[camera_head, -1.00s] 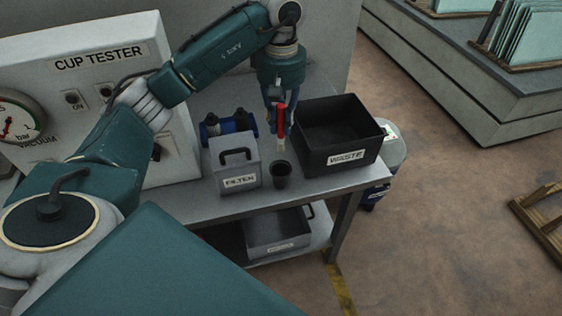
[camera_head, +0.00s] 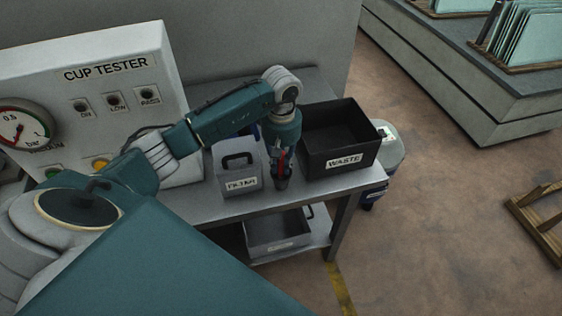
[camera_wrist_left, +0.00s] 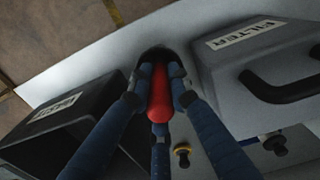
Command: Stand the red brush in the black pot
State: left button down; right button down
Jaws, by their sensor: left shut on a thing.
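My left gripper (camera_head: 281,168) points straight down and is shut on the red brush (camera_head: 284,158). In the left wrist view the fingers (camera_wrist_left: 158,85) close around the red handle (camera_wrist_left: 160,98). The black pot (camera_head: 281,184) stands on the bench directly below the gripper. Its dark rim (camera_wrist_left: 156,53) shows just beyond the fingertips in the left wrist view. The brush looks upright. Its lower end is hidden by the fingers and pot, so I cannot tell how deep it is in the pot. My right gripper is not in view.
The grey FILTER box (camera_head: 239,183) stands close to the left of the pot. The black WASTE bin (camera_head: 343,163) stands close to the right. The cup tester (camera_head: 120,75) is farther left. The bench's front edge (camera_head: 240,218) is near the pot.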

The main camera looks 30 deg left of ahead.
pick_arm(q)
jog(key=c, duration=1.6)
grip_release()
jog(key=shift+f, duration=0.1)
jog(key=shift+w+r, duration=0.1)
jog(key=shift+r, duration=0.25)
notch_tip(320, 180, up, 11)
jog(key=b, duration=0.4)
jog(key=shift+f, duration=0.15)
jog(key=shift+r, duration=0.45)
